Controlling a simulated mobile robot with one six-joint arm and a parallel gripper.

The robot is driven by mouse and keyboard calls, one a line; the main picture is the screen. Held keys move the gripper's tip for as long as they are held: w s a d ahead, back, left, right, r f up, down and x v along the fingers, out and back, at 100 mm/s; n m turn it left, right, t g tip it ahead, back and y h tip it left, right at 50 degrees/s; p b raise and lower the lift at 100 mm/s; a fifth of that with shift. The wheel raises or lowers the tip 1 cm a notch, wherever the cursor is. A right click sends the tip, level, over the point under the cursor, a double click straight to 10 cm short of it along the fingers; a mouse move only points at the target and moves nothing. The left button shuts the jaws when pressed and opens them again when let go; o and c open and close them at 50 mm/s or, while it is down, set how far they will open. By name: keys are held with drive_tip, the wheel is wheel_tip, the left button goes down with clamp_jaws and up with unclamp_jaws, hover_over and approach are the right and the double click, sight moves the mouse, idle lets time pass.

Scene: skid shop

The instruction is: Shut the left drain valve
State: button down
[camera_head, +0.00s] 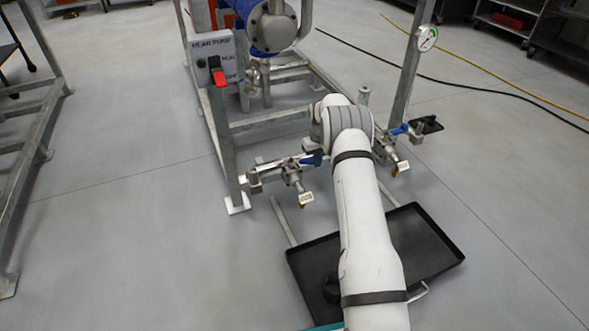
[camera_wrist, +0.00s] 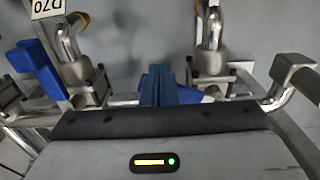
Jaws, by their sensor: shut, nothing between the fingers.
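The left drain valve (camera_head: 290,176) is a metal valve with a hanging tag, left of my arm in the head view. Its blue handle (camera_head: 312,158) sticks out to the right. The right drain valve (camera_head: 388,150) has a blue handle (camera_head: 400,129) right of my arm. My arm hides my gripper in the head view. In the wrist view, the shut fingers of my gripper (camera_wrist: 160,88) are empty. A blue handle (camera_wrist: 188,95) lies just right of and partly behind them, by the valve that seems to be the left one (camera_wrist: 210,65); contact is unclear. Another blue handle (camera_wrist: 38,72) is at far left.
A black drip tray (camera_head: 425,245) lies on the floor below the valves, partly under my arm. A metal frame post (camera_head: 226,150) stands left of the left valve.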

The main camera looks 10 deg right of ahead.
drive_tip(key=shift+w+d, duration=0.35)
drive_tip(key=shift+w, duration=0.35)
drive_tip(key=shift+w+f+b, duration=0.1)
drive_tip(key=shift+b, duration=0.2)
drive_tip(key=shift+w+d+f+b, duration=0.15)
drive_tip(key=shift+w+b, duration=0.15)
drive_tip(key=shift+w, duration=0.4)
drive_tip(key=shift+r, duration=0.2)
